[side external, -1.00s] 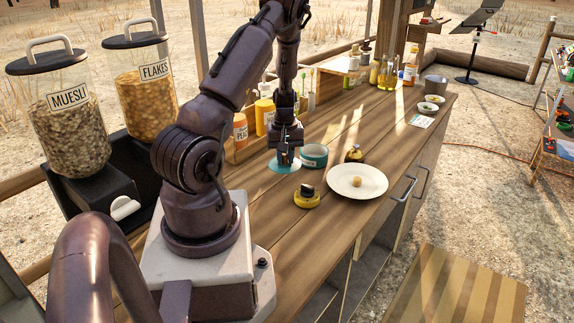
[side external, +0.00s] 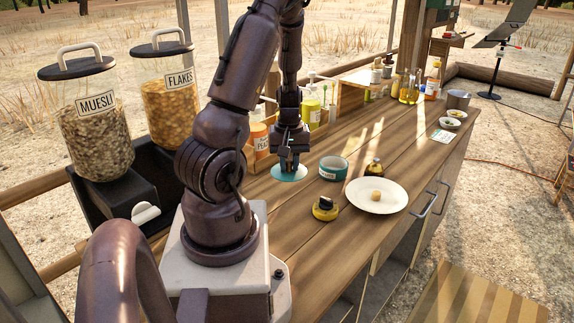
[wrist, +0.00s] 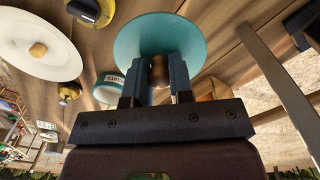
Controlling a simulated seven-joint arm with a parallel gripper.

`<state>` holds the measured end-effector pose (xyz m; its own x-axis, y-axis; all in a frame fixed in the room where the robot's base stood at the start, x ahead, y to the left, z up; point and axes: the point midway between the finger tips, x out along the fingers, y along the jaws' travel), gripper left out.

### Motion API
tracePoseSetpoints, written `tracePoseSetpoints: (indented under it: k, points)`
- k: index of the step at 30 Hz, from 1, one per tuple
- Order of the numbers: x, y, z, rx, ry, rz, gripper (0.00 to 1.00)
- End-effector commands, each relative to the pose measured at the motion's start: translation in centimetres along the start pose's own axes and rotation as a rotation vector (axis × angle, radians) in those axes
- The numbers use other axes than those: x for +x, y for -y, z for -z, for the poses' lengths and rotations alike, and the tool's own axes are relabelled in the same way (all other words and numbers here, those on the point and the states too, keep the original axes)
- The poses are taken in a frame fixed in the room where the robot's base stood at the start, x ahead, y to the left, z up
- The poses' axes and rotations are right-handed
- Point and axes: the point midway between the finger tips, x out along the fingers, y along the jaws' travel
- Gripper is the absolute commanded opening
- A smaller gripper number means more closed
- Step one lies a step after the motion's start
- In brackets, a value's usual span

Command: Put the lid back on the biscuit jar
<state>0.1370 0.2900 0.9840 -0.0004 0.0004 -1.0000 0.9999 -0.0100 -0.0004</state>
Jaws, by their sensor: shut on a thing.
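The lid is a flat teal disc (side external: 289,173) with a wooden knob (wrist: 160,72). My gripper (side external: 289,164) points down over the disc and is shut on the knob; in the wrist view the lid (wrist: 140,32) spreads beyond the fingers. I cannot tell how high the lid is above the wood. The biscuit jar looks to be the low teal pot (side external: 333,168) with a pale label band, just right of the lid and apart from it. It also shows in the wrist view (wrist: 108,89), left of the fingers. Its inside is hard to see.
A white plate (side external: 360,203) with a round biscuit (side external: 376,196), a dark-and-yellow item (side external: 325,208) and a small dark-topped pot (side external: 374,167) stand near the jar. Bottles and an orange jar (side external: 259,139) line the back.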

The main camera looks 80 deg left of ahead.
Motion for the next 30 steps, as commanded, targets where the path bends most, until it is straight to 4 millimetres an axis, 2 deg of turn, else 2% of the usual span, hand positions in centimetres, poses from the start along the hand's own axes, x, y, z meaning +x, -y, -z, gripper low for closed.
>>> tracePoseSetpoints:
  k: [1,6,12,15,22,25,30]
  points:
    - [0.4,-0.7,1.6,0.014,-0.001,0.002,0.00]
    - [1.5,-4.1,6.8,0.091,-0.001,0.001,0.00]
    - [2.3,-8.7,11.7,0.205,0.002,0.001,0.00]
    - [2.2,-10.9,13.5,0.262,0.000,0.001,0.00]
    - [0.5,-14.8,15.4,0.365,0.000,-0.001,0.00]
    - [-0.5,-15.5,15.7,0.392,-0.001,0.000,0.00]
    - [0.0,-15.2,15.3,0.404,0.003,0.001,0.00]
